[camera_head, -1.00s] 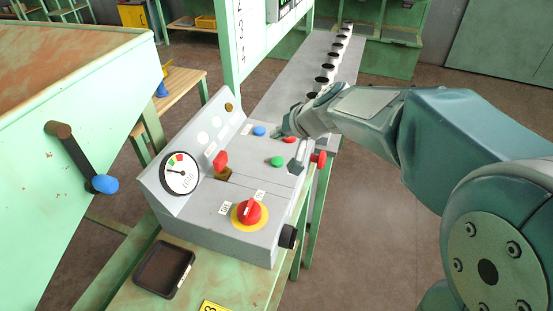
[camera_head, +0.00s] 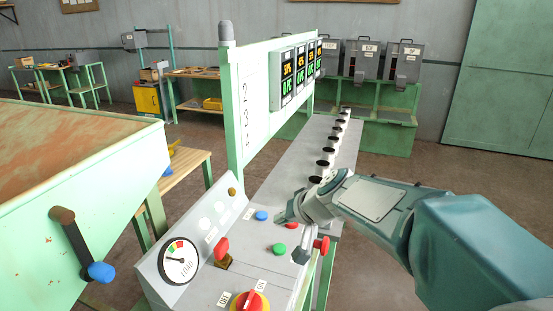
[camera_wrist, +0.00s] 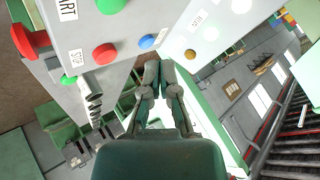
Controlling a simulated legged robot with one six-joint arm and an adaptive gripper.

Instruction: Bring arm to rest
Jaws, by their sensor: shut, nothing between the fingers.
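My gripper (camera_head: 283,217) hovers over the upper right part of the grey control console (camera_head: 193,286), close to the blue and red buttons. In the wrist view my gripper (camera_wrist: 158,72) points at the console, with its two fingers together and nothing between them. My arm reaches in from the right of the head view, bent at the elbow. I cannot tell whether the fingertips touch the console.
The console carries a blue button (camera_head: 261,216), a green button (camera_head: 279,249), a red lever (camera_head: 221,247), a gauge (camera_head: 178,260) and a red-and-yellow switch (camera_head: 249,303). A green post (camera_head: 233,110) stands behind it. Floor right of the console is open.

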